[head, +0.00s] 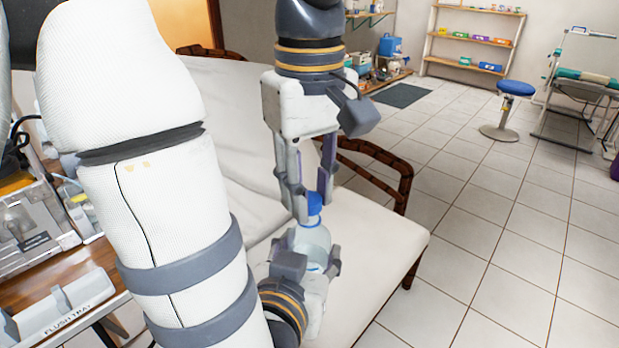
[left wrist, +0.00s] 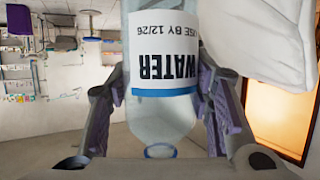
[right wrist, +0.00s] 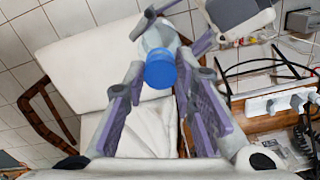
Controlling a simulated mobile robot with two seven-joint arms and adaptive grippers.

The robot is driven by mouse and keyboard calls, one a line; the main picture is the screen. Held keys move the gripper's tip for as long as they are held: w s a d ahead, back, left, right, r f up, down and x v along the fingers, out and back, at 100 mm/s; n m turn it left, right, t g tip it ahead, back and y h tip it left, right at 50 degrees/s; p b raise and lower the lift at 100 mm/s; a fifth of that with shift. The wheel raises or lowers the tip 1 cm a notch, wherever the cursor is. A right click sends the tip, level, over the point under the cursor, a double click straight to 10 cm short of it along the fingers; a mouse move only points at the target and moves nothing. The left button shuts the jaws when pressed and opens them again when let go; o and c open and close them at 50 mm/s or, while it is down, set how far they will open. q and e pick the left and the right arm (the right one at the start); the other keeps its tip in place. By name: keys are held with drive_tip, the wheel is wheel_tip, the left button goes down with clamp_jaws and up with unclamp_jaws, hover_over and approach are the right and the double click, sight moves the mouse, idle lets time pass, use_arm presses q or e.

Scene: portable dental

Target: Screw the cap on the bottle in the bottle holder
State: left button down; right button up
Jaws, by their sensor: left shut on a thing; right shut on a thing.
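The clear water bottle (head: 313,240) stands roughly upright. My left gripper (head: 306,262) is shut on it from below, around its body. In the left wrist view the bottle (left wrist: 165,115) appears upside down with its white WATER label, its narrowing shoulder and a blue-ringed neck between the fingers. The blue cap (head: 314,203) is right above the bottle's neck, between the fingertips of my right gripper (head: 309,195), which is shut on it. In the right wrist view the cap (right wrist: 160,72) lines up in front of the bottle. Whether its threads are engaged is hidden. I see no bottle holder clearly.
A white cushioned couch (head: 375,235) with a brown woven armrest (head: 385,160) lies behind and below the grippers. A wooden side table (head: 75,268) with equipment and a flush tray (head: 65,312) is at the left.

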drive_tip(key=shift+f, duration=0.55)
idle(0.4)
drive_tip(key=m, duration=1.3)
drive_tip(key=o, duration=0.7)
drive_tip(key=shift+r, duration=2.25)
